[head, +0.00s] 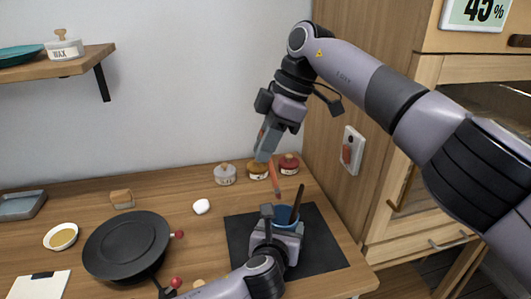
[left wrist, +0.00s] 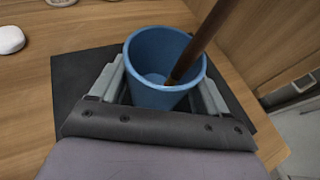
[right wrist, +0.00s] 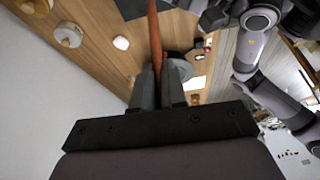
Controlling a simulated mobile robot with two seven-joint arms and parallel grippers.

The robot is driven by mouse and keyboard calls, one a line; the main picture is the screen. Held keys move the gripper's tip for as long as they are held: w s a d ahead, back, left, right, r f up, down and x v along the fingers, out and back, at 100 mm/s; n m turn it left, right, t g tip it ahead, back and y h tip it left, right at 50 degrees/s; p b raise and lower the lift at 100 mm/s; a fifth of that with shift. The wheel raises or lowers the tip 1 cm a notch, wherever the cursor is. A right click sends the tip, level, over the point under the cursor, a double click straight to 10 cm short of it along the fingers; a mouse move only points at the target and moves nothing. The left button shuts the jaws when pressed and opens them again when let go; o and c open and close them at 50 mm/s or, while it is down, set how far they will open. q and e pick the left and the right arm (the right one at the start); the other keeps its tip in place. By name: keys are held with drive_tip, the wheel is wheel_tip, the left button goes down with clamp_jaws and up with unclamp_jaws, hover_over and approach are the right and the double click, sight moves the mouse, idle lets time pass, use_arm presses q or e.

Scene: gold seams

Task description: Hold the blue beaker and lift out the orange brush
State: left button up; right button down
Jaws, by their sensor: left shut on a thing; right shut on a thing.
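The blue beaker (head: 283,212) stands on the dark mat (head: 325,240). My left gripper (head: 276,222) is shut on it, with one finger on each side of the beaker in the left wrist view (left wrist: 165,95). A brush with a dark brown handle (head: 297,203) leans in the beaker. My right gripper (head: 265,150) is shut on the orange brush (head: 275,180), which also shows in the right wrist view (right wrist: 154,35). The orange brush hangs slightly tilted, its lower end just above the beaker's rim. The left wrist view shows only the brown brush inside the beaker.
Three lidded jars, white (head: 225,175), amber (head: 258,171) and red (head: 289,165), stand along the wall behind. A black pan (head: 127,245), a white lump (head: 201,207) and a small bowl (head: 61,237) lie to the left. A wooden cabinet (head: 345,100) rises at right.

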drive_tip(key=shift+r, duration=0.35)
use_arm(q)
drive_tip(key=o, duration=1.1)
drive_tip(key=shift+o, duration=0.2)
